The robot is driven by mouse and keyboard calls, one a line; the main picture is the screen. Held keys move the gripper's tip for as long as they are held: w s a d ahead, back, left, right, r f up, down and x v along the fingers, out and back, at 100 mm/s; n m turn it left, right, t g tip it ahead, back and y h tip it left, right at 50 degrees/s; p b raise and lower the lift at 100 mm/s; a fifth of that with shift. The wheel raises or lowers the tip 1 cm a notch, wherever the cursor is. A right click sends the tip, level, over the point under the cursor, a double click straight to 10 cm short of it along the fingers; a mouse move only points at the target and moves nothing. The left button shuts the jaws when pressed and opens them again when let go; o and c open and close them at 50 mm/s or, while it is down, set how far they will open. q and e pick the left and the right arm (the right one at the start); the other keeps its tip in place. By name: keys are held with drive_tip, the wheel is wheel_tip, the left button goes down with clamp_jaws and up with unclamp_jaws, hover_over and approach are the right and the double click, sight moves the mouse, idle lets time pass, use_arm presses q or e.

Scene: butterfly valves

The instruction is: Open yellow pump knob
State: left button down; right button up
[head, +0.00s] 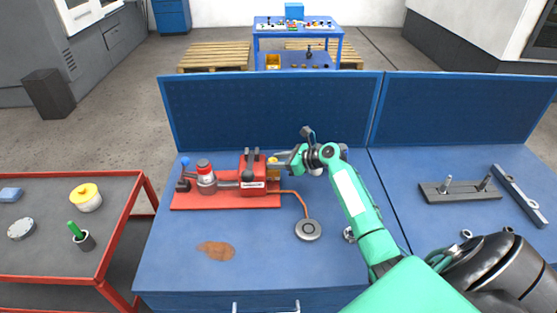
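A red pump unit (225,203) sits on the left part of the blue workbench (180,265). It has a red block with dark levers on top, a red-and-grey cylinder and a blue-tipped lever at its left end. The small yellow knob (273,162) is at the right side of the red block, mostly hidden by my gripper. My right gripper (279,165) comes from the right on the green arm, its fingertips at the yellow knob. Whether the fingers are shut on it is too small to tell. My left gripper is not in view.
A copper-coloured hose runs from the pump to a round grey disc (308,230) on the bench. A brown stain (216,250) lies in front of the pump. A red-framed cart (50,240) stands at left. A dark fixture (460,190) is on the right bench. A blue back panel (270,115) rises behind.

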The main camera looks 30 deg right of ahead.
drive_tip(key=c, duration=0.7)
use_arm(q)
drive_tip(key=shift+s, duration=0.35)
